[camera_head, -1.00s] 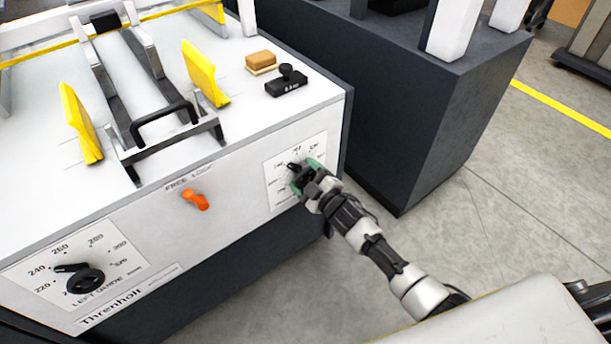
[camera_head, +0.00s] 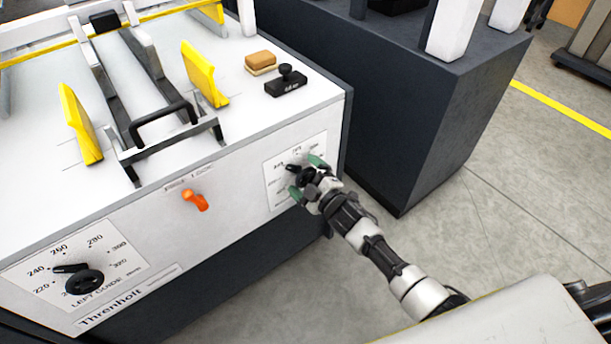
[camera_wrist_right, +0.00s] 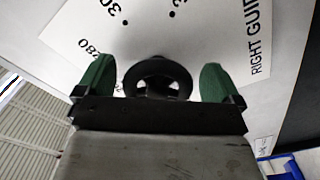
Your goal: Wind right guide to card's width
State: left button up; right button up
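The right guide dial (camera_head: 277,192) is on the right of the machine's white front panel. Its black knob (camera_head: 303,175) has a pointer aimed up-left; its exact reading is too small to tell. My right gripper (camera_head: 306,177) has its green fingers parted on either side of the knob. In the right wrist view the round knob (camera_wrist_right: 158,78) sits between the green fingers, with a gap on each side. The right yellow guide (camera_head: 203,74) and left yellow guide (camera_head: 80,125) stand on the white top. I cannot make out a card. My left gripper is not in view.
An orange lock lever (camera_head: 195,200) is mid-panel. The left guide knob (camera_head: 84,282) is at lower left, its pointer near 240. A brown block (camera_head: 260,62) and a black stamp (camera_head: 286,82) lie on the top. A dark machine block (camera_head: 420,110) stands to the right.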

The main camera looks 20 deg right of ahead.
jog(key=shift+s+d, duration=0.15)
jog(key=shift+s, duration=0.2)
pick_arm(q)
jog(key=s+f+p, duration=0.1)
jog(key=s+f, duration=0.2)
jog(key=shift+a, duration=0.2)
pick_arm(e)
jog(key=v, duration=1)
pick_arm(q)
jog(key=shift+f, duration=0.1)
pick_arm(e)
jog(key=shift+r, duration=0.1)
